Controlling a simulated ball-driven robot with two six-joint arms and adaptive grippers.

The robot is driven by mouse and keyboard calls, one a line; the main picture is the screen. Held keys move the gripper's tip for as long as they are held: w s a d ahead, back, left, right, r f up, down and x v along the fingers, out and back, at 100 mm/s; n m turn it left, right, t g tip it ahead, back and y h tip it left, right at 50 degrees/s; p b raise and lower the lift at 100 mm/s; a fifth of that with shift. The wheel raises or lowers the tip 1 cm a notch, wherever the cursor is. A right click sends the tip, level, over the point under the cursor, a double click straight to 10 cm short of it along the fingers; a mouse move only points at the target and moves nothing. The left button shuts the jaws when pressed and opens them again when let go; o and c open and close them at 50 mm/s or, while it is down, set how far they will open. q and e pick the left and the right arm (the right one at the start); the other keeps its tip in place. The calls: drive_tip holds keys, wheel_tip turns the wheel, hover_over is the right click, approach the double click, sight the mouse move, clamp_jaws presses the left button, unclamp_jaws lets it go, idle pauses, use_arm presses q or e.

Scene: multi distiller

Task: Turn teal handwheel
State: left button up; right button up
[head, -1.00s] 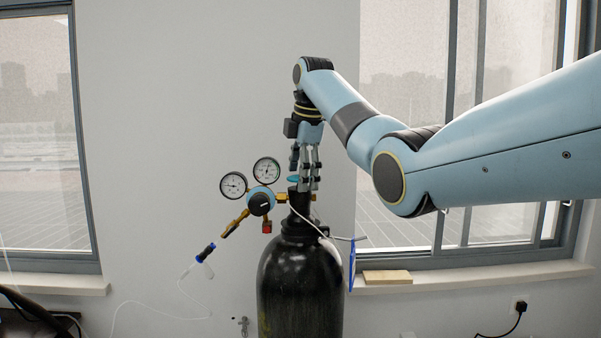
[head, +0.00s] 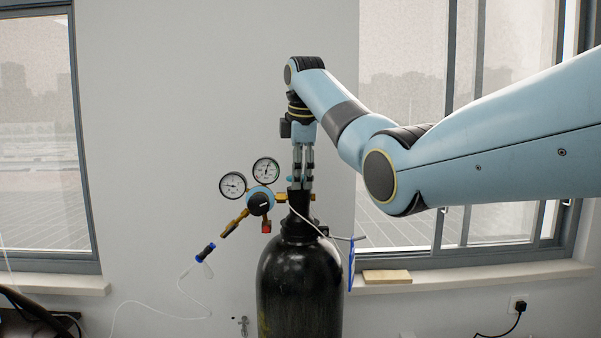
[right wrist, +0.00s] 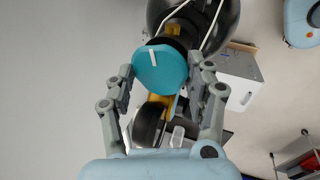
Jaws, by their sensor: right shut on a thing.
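The teal handwheel (right wrist: 160,70) sits on top of the black gas cylinder (head: 300,285); a white mark shows on its face in the right wrist view. In the head view only a small teal edge shows beside the fingers. My right gripper (head: 303,180) points straight down over the cylinder's top. In the right wrist view its two fingers (right wrist: 160,80) lie on either side of the handwheel, shut on it. My left gripper is not in view.
Two round gauges (head: 232,185) and a blue regulator (head: 260,202) with brass fittings stand just left of the cylinder's neck. A thin white tube (head: 190,290) hangs at the left. A blue tag (head: 352,264) hangs at the cylinder's right. Windows stand on both sides.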

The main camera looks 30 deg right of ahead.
drive_tip(key=m, duration=0.2)
drive_tip(key=m+h, duration=0.1)
drive_tip(key=m, duration=0.1)
drive_tip(key=shift+w+a+r+m+g, duration=0.1)
drive_tip(key=shift+w+a+m+g, duration=0.05)
drive_tip(key=shift+m+g, duration=0.2)
drive_tip(key=shift+w+m+g+h, duration=0.15)
drive_tip(key=shift+m+g, duration=0.25)
drive_tip(key=shift+m, duration=0.9)
drive_tip(key=shift+m+g+h, duration=0.25)
drive_tip(key=shift+m+g, duration=0.1)
drive_tip(key=shift+m, duration=0.9)
drive_tip(key=o, duration=1.2)
drive_tip(key=shift+c, duration=0.2)
drive_tip(key=w+v, duration=0.1)
drive_tip(key=v, duration=1)
drive_tip(key=shift+s+r, duration=0.35)
drive_tip(key=shift+s, duration=0.15)
drive_tip(key=shift+a, duration=0.15)
